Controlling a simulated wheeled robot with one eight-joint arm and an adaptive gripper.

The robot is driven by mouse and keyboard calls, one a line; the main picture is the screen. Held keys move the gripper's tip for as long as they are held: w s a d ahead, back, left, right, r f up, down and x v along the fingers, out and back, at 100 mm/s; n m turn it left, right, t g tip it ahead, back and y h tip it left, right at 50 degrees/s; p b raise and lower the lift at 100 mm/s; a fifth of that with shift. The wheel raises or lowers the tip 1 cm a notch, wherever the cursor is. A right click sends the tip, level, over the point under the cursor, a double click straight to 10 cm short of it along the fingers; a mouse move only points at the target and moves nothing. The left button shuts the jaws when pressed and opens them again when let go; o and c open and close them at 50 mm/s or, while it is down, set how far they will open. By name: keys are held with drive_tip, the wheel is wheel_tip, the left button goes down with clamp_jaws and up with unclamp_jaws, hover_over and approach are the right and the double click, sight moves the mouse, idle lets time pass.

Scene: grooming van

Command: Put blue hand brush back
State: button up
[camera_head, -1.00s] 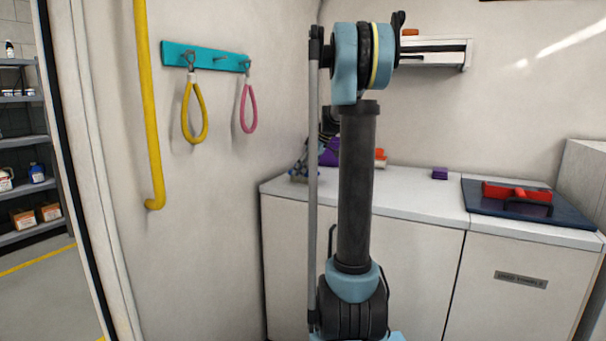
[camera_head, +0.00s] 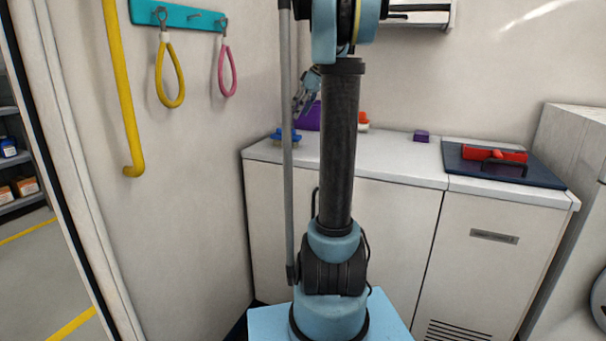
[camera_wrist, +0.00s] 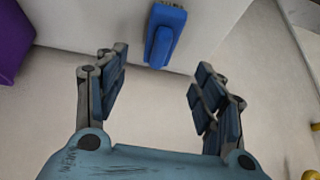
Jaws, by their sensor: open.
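The blue hand brush (camera_head: 286,136) sits on the left end of the white counter (camera_head: 390,152), close to the wall. It also shows in the wrist view (camera_wrist: 163,36) near the top, beyond my fingertips and apart from them. My gripper (camera_head: 303,103) is above the counter and the brush, partly behind my own arm in the head view. In the wrist view my gripper (camera_wrist: 160,92) has its fingers spread wide, with nothing between them.
A purple object (camera_head: 308,117) stands right of the brush. An orange-red item (camera_head: 363,121), a small purple block (camera_head: 421,136) and a dark mat (camera_head: 550,178) with a red tool (camera_head: 495,154) are farther right. A yellow rail (camera_head: 122,90) and hanging loops (camera_head: 170,75) are on the left wall.

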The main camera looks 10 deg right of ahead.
drive_tip(key=s+a+f+m+h, duration=0.1)
drive_tip(key=s+f+m, duration=0.2)
drive_tip(key=s+f, duration=0.6)
drive_tip(key=s+a+f+m+g+h, duration=0.1)
drive_tip(key=s+f+m, duration=0.3)
drive_tip(key=s+f, duration=0.6)
drive_tip(key=s+a+f+m+h, duration=0.2)
drive_tip(key=s+f, duration=0.8)
drive_tip(key=s, duration=1.1)
drive_tip(key=shift+s+a+f+m+h, duration=0.2)
drive_tip(key=shift+s+a+m+h, duration=0.3)
drive_tip(key=shift+m, duration=0.3)
drive_tip(key=shift+w, duration=0.1)
